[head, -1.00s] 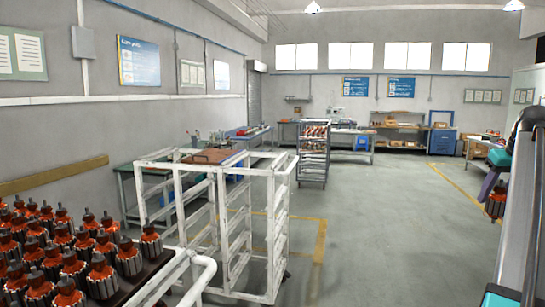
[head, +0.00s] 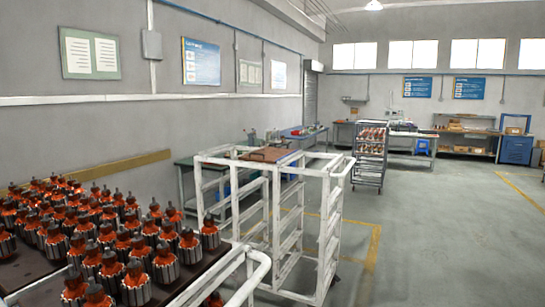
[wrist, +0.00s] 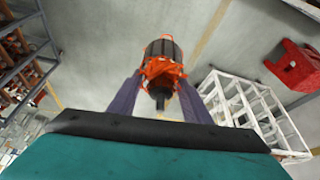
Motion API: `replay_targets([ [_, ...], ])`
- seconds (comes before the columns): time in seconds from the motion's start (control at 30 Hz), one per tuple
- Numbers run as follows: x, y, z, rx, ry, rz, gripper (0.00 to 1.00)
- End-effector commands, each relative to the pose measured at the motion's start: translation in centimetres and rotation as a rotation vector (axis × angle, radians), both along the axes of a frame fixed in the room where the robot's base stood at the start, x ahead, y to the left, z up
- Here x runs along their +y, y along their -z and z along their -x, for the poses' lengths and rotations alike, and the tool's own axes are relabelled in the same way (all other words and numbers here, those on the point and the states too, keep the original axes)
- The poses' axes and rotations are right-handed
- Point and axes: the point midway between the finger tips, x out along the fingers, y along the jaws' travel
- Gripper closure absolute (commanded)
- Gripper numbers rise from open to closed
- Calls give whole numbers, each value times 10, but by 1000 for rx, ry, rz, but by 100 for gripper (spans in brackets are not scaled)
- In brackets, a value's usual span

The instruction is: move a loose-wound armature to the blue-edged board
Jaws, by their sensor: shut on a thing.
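In the wrist view my gripper (wrist: 158,92) is shut on an armature (wrist: 162,52) with orange windings, a dark slotted core and a dark shaft end facing the camera. The armature is held up above the grey floor. In the head view my gripper is out of sight. Many similar armatures (head: 136,280) stand upright in rows on a dark board (head: 205,262) at the lower left. I cannot make out a blue-edged board in either view.
A loaded grey rack (head: 369,155) stands farther back. A red object (wrist: 295,66) lies at the wrist view's right. Open floor (head: 440,230) is to the right.

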Motion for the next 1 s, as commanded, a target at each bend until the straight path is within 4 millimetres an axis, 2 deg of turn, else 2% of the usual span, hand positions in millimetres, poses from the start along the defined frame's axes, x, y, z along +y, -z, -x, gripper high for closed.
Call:
replay_targets([
  [0.37,1,0,-1,-2,-1,1,96],
  [0.57,17,9,-15,0,-10,-1,96],
  [0.77,55,30,-48,1,-32,-5,96],
  [1.0,121,64,-96,6,-66,-9,96],
])
